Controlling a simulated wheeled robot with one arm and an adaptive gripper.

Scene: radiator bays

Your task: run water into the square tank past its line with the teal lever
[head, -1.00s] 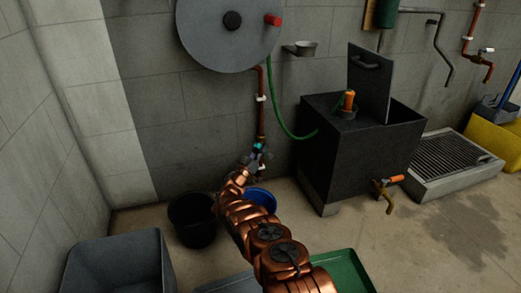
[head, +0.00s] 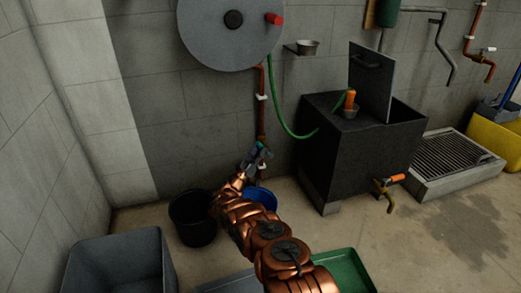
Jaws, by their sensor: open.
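The square tank (head: 345,165) is dark, with its lid (head: 369,85) raised. The water level and any line inside are not visible. An orange nozzle (head: 350,99) sits in a small holder at the tank's top edge, with a green hose (head: 285,122) running to it. The teal lever is at the foot of the copper wall pipe (head: 262,117), mostly hidden by my gripper and too small to make out. My gripper (head: 262,151) is open at the lower pipe and tap; I cannot tell whether it touches the lever.
A black bucket (head: 192,222) and a blue bucket (head: 262,197) stand below my arm. A grey bin (head: 120,262) and a green tray (head: 345,268) are in front. A brass tap with an orange lever (head: 397,178) juts from the tank. Floor grate (head: 460,160) lies right.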

